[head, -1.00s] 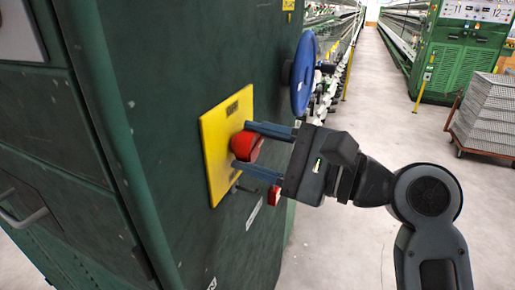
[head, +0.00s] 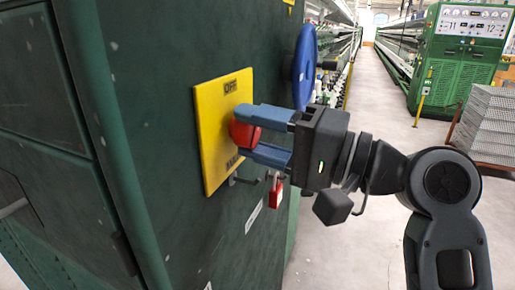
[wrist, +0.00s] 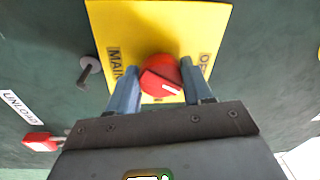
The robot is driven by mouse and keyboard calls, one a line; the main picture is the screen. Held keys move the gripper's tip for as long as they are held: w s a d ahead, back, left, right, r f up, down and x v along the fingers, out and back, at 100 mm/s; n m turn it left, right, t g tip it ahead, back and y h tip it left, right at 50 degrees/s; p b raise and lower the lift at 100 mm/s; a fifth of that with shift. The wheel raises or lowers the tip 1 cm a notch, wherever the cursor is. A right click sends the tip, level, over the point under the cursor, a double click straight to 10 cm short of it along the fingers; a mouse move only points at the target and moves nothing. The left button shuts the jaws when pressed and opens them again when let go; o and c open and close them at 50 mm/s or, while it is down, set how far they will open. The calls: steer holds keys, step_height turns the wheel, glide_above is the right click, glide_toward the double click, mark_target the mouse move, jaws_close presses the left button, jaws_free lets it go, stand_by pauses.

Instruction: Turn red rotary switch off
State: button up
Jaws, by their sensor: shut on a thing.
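The red rotary switch (head: 240,132) sits on a yellow plate (head: 211,150) on the side of a dark green cabinet. The plate reads OFF at its top and MAIN at its bottom. In the wrist view the switch (wrist: 160,75) shows a white mark on its handle, toward the lower right, on the OFF side. My gripper (head: 243,131) is shut on the switch, with one blue finger above it and one below. In the wrist view my gripper (wrist: 158,64) has a finger on each side of it. The fingers partly hide the switch in the head view.
A red padlock (head: 277,192) hangs from a hook below the plate. A blue handwheel (head: 304,67) stands out from the cabinet beyond the switch. The floor aisle (head: 385,140) to the right is open, with stacked grey crates (head: 487,123) at the far right.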

steer(key=n+b, duration=0.1)
steer(key=n, duration=0.1)
steer(key=n+b, duration=0.1)
steer(key=b, duration=0.1)
steer(key=shift+f+n+g, duration=0.3)
steer(key=shift+n, duration=0.1)
steer(key=shift+w+r+n+b, duration=0.1)
steer(key=shift+n+b, duration=1.15)
steer(key=shift+n, duration=0.35)
steer(key=o, duration=1)
steer(key=shift+r, duration=0.1)
steer(key=shift+d, duration=0.1)
steer(key=v, duration=0.7)
steer(key=shift+d+b, duration=0.35)
